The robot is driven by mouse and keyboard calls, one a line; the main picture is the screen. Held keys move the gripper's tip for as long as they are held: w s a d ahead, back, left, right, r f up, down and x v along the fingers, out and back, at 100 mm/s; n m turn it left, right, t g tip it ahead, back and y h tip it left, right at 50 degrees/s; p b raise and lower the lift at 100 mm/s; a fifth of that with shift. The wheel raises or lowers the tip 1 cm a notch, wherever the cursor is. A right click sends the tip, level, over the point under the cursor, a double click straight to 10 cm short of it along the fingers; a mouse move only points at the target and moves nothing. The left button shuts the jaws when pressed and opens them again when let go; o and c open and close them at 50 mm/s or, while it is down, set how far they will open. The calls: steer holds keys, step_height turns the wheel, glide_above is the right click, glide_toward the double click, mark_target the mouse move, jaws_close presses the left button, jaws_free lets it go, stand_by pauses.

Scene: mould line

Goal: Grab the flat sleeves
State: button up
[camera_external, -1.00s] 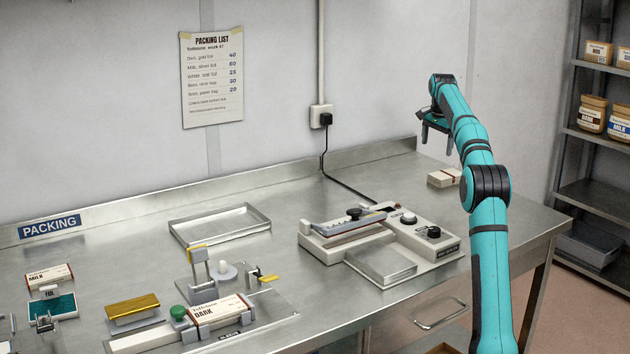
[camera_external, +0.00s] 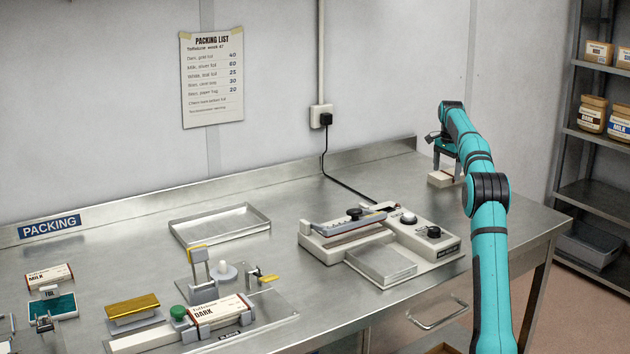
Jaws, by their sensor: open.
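The flat sleeves (camera_external: 439,180) look like a small, low, pale stack with a dark band, lying on the steel bench near its back right corner. My gripper (camera_external: 446,168) points down right over this stack, its fingers at or just above it. The gripper is open. My arm hides the right part of the stack, and I cannot tell whether the fingers touch it or straddle it.
A sealing machine (camera_external: 385,240) with a cable stands left of my arm. An empty metal tray (camera_external: 220,224) lies further left. A jig holding a DARK box (camera_external: 215,312), a gold block (camera_external: 132,307) and a MILK box (camera_external: 49,277) are at front left. The wall rises behind the bench.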

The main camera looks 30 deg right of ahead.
steer(key=shift+f, duration=0.8)
steer(key=c, duration=1.1)
steer(key=shift+r, duration=0.1)
steer(key=shift+c, duration=0.2)
